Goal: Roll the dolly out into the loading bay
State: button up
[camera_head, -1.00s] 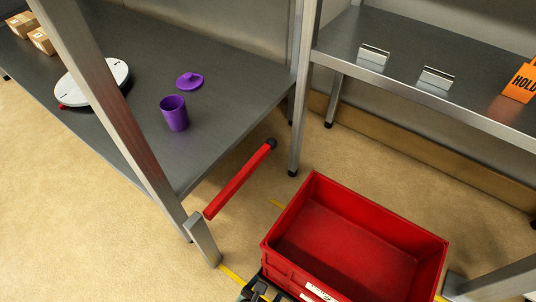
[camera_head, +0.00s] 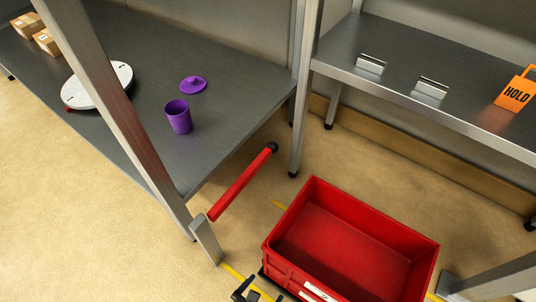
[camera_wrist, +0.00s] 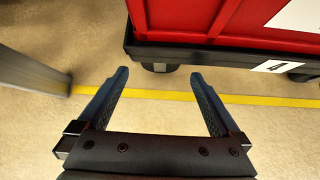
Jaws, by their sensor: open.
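The dolly is a black base (camera_wrist: 200,54) with a white tag marked 4 and casters under it. A red crate (camera_head: 350,240) rests on it; in the head view the crate hides most of the dolly. The crate looks empty. My gripper (camera_wrist: 155,84) is open and empty, its two fingers pointing toward the dolly's near edge in the wrist view. It is apart from the dolly. In the head view my gripper (camera_head: 244,290) shows partly at the bottom edge, left of the crate's near side.
A yellow floor line (camera_wrist: 170,95) runs before the dolly. A red bar (camera_head: 242,182) with a black end extends from a grey post (camera_head: 206,240) left of the crate. Steel tables stand left and behind. An orange HOLD sign (camera_head: 516,94) stands on the rear table (camera_head: 400,62).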

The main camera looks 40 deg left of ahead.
jog(key=p+v, duration=0.4)
jog(key=v, duration=0.4)
jog(key=shift+r+p, duration=0.2)
jog(key=shift+p, duration=0.1)
jog(key=shift+s, duration=0.1)
